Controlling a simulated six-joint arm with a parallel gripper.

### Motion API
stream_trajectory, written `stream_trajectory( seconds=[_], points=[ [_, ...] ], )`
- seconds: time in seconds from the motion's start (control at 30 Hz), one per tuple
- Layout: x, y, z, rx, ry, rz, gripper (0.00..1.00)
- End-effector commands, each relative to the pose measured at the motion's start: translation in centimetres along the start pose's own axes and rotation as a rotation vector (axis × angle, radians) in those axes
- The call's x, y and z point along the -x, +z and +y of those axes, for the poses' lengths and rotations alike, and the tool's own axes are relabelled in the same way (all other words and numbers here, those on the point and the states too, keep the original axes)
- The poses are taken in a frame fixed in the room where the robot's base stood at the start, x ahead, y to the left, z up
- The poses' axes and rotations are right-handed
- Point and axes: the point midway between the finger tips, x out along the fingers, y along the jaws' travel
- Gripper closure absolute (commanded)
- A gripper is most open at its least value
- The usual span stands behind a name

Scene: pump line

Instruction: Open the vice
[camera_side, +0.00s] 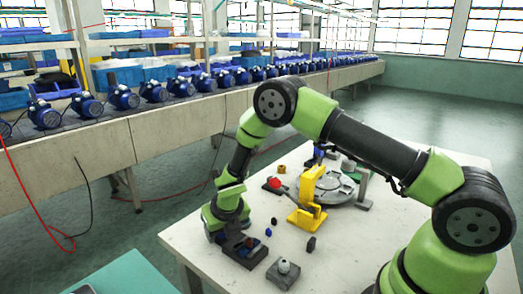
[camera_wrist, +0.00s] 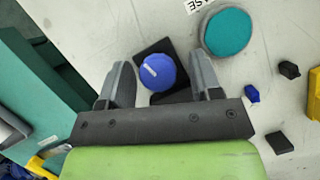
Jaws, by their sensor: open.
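My gripper (camera_side: 235,240) points down over the near left part of the white table in the side view. In the wrist view my gripper (camera_wrist: 160,62) is open, with one finger on each side of a round blue knob (camera_wrist: 161,72). A gap shows between the knob and each finger. The knob has a white mark and sits on a black base (camera_wrist: 150,49); its height relative to the fingertips is unclear. A yellow clamp-like frame (camera_side: 308,200) stands upright near the table's middle. I cannot tell for certain which piece is the vice.
A teal disc (camera_wrist: 227,32) lies right of the knob. Small black blocks (camera_wrist: 289,70) and a blue piece (camera_wrist: 252,94) lie farther right. A red knob (camera_side: 273,184) and a grey round plate (camera_side: 332,187) are near the yellow frame. A conveyor with blue pumps (camera_side: 153,91) runs behind.

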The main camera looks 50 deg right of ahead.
Motion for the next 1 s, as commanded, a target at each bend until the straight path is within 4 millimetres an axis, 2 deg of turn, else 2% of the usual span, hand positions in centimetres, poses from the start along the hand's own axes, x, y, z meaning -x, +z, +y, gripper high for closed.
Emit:
stream_trajectory(
  seconds=[0.07,0.5,0.73,1.0],
  points=[
    [0.7,0.1,-0.1,0.075,0.033,-0.001,0.40],
    [10.2,0.1,-0.2,0.068,0.035,-0.007,0.40],
    [14.7,1.2,-1.9,-0.498,0.028,-0.016,0.40],
    [20.1,0.9,-3.5,-1.218,0.059,0.020,0.40]
  ],
)
